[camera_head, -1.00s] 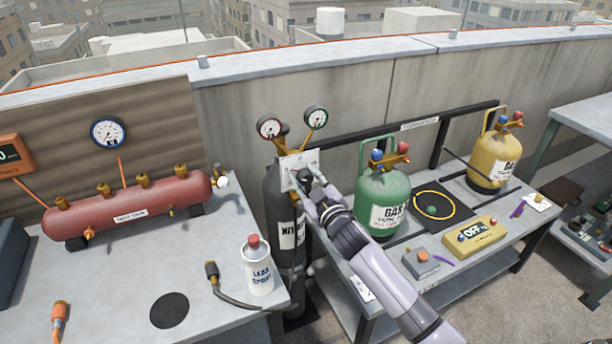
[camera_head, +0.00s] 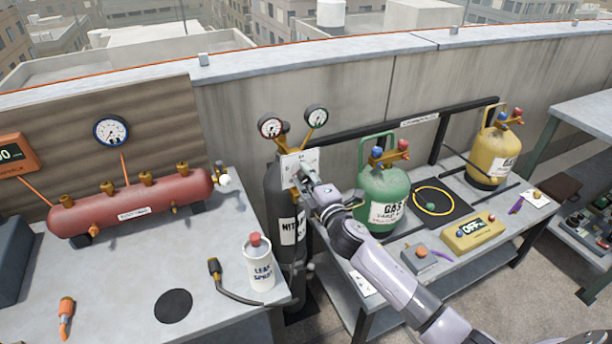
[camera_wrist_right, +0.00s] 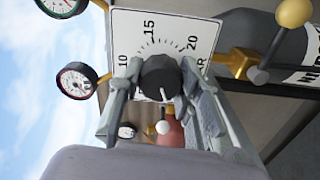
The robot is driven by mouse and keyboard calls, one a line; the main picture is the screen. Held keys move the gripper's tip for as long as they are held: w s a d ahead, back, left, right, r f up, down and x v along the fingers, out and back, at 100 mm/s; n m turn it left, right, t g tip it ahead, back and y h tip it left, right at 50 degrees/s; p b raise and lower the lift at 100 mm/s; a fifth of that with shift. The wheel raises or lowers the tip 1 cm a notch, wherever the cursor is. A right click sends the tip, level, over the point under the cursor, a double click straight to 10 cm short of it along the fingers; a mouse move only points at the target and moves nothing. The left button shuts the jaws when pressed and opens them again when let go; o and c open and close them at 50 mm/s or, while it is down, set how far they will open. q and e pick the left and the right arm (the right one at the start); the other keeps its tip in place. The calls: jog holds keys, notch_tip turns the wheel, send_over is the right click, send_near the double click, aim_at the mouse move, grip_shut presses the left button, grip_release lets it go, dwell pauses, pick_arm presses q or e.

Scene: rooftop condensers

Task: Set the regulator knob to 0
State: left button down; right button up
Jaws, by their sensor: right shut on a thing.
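The regulator knob (camera_wrist_right: 160,77) is dark and round, in front of a white dial plate (camera_wrist_right: 205,28). The plate also shows in the head view (camera_head: 291,160), on top of the dark nitrogen cylinder (camera_head: 273,195). In the wrist view the numbers 10, 15 and 20 show around the knob. A white mark on the knob points down in that picture, away from the 15. The 0 is not visible there. My right gripper (camera_wrist_right: 160,88) is shut on the knob, one finger on each side. It also shows at the plate in the head view (camera_head: 302,178). My left gripper is not in view.
Two round gauges (camera_head: 270,127) (camera_head: 316,115) stand above the plate. A green gas cylinder (camera_head: 383,190) stands right of my gripper. A red tank (camera_head: 130,205) and a leak spray bottle (camera_head: 259,268) stand on the left table (camera_head: 120,270).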

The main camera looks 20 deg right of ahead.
jog(key=shift+f+n+p, duration=0.1)
jog(key=shift+n+p, duration=0.2)
jog(key=shift+n, duration=1.9)
jog(key=o, duration=1.1)
jog(key=shift+o, duration=0.2)
jog(key=shift+s, duration=0.15)
jog(key=s, duration=1.1)
jog(key=shift+s+d, duration=0.2)
jog(key=shift+s, duration=0.2)
